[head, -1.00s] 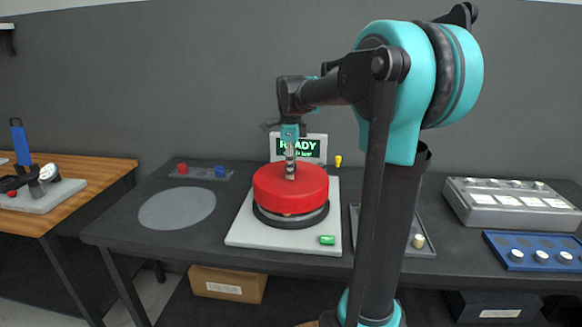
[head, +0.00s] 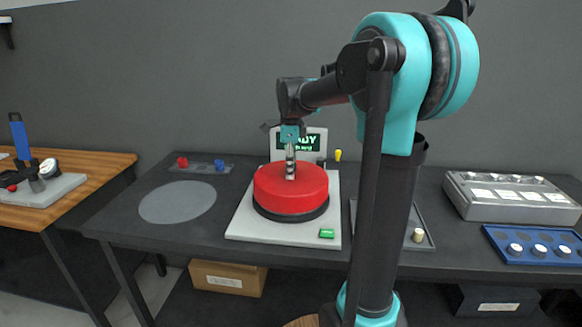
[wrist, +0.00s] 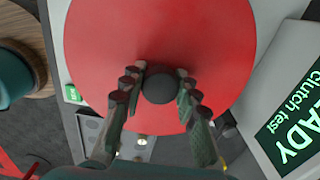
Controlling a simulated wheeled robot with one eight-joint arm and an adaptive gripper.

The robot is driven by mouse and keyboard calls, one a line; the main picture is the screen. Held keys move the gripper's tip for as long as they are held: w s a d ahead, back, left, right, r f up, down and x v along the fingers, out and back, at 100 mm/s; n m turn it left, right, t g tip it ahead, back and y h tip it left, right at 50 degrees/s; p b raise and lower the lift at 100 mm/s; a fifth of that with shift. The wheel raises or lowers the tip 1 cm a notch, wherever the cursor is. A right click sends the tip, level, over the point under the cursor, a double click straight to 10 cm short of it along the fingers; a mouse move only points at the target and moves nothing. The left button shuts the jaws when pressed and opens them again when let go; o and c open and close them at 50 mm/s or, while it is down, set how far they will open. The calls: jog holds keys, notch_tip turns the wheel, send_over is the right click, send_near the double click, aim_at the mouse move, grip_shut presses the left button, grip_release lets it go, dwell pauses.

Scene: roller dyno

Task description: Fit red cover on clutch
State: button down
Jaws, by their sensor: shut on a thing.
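The red cover (head: 270,192) is a round red drum shape over the clutch on the white test base (head: 250,232). Only a dark ring (head: 285,216) shows below the cover's lower edge; the clutch itself is hidden. My gripper (head: 290,174) points down at the middle of the cover's top. In the wrist view my gripper (wrist: 160,88) has its fingers on both sides of a dark round knob (wrist: 160,86) at the centre of the red cover (wrist: 110,35). The cover looks level.
A screen (head: 298,143) stands behind the base, with a green button (head: 327,233) at the front. A grey disc (head: 178,202) lies on the table to the left. A tray (head: 425,237) is at the right, partly behind my arm.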

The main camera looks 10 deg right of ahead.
jog(key=shift+f, duration=0.8)
jog(key=c, duration=1)
grip_release()
jog(key=shift+c, duration=0.2)
jog(key=shift+o, duration=0.3)
jog(key=o, duration=0.3)
jog(key=shift+o, duration=0.2)
jog(key=shift+r, duration=3.45)
